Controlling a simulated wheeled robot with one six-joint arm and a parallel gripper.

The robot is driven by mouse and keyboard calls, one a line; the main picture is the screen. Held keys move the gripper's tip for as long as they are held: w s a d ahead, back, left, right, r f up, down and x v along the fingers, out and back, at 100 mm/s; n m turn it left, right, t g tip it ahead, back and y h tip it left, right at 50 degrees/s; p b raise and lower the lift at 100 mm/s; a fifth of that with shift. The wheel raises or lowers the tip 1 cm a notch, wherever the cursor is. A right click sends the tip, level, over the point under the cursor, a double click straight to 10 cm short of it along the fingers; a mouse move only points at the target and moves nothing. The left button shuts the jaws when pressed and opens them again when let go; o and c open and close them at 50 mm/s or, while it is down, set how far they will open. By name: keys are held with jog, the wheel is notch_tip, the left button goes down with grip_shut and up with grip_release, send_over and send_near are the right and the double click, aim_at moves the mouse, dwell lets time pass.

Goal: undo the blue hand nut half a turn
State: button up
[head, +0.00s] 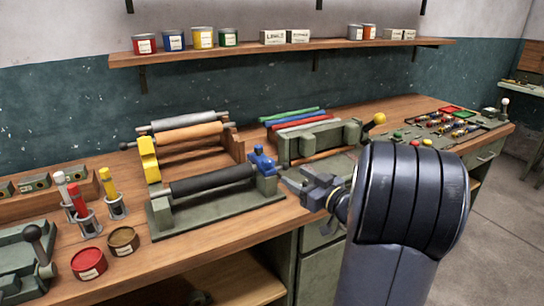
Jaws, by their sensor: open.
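The blue hand nut (263,161) sits at the right end of a green fixture (222,213) that carries a black roller (212,179). My gripper (287,184) is just right of the nut and slightly lower in the picture, its fingers pointing left. It is open, and nothing shows between its fingers. I cannot tell whether a fingertip touches the nut or the fixture. My arm comes in from the lower right and hides part of the bench behind it.
A rack with an orange roller (190,134) and a yellow clamp (148,159) stands behind. Red and brown tins (89,263) and tool holders stand at the left. Bare bench (185,250) lies in front.

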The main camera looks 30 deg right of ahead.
aim_at(273, 162)
jog(key=x, duration=1)
jog(key=shift+w+a, duration=0.15)
jog(key=shift+w, duration=0.2)
jog(key=c, duration=1)
jog(key=shift+p, duration=0.3)
jog(key=shift+r+n+y+p, duration=0.1)
jog(key=shift+n+y+p, duration=0.2)
jog(key=shift+y+p, duration=0.1)
